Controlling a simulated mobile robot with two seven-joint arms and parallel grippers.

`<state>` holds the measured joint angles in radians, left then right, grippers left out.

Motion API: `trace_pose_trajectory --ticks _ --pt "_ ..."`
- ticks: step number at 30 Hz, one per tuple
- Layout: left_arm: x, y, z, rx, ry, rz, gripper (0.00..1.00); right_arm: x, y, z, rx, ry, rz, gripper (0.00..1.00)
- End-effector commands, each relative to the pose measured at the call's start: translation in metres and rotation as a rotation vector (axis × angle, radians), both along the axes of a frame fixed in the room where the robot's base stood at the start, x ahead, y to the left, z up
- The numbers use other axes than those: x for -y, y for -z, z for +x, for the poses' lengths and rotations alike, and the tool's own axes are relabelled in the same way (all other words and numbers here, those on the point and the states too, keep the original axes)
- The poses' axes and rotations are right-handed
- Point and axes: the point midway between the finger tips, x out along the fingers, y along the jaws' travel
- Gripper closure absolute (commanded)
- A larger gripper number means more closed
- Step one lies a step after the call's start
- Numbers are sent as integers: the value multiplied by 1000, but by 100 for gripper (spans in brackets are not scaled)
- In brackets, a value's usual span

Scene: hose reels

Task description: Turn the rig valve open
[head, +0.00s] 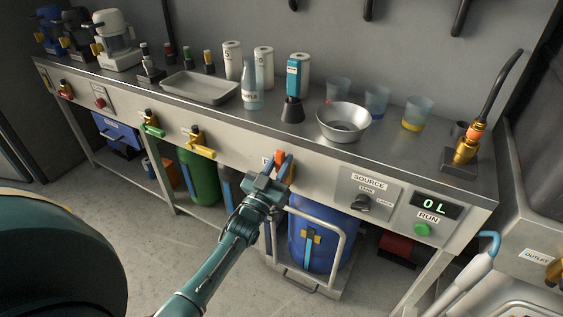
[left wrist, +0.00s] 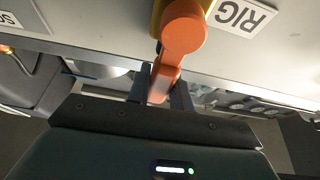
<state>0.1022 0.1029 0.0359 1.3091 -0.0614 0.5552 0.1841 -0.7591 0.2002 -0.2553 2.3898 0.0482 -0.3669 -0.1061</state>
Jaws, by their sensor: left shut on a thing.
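The rig valve has an orange handle (left wrist: 168,65) on a yellow body, beside a label reading RIG (left wrist: 240,14) in the left wrist view. In the head view the orange handle (head: 280,157) shows on the front panel of the bench, partly hidden by my left gripper (head: 282,168). In the left wrist view my left gripper (left wrist: 160,88) has its two dark fingers on either side of the handle's lower end and is shut on it. The handle points down from its pivot toward the gripper in that view. My right gripper is in neither view.
The bench (head: 100,82) carries a tray (head: 200,88), bottles, a metal bowl (head: 343,121) and cups. A yellow valve (head: 198,143) and a green valve (head: 152,126) sit left on the panel. A SOURCE knob (head: 362,203) and 0 L display (head: 435,206) are right. A blue drum (head: 325,235) stands below.

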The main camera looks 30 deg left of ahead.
Motion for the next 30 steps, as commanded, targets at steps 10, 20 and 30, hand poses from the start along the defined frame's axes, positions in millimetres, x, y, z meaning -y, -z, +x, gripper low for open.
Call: trace_pose_trajectory --ticks 10,20,30 --pt "-2 0 0 -1 -2 -9 100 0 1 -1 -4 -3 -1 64" --pt "-1 0 0 -1 -1 -6 56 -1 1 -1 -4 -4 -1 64" --pt "-1 6 -12 -5 0 -4 56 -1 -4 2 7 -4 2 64"
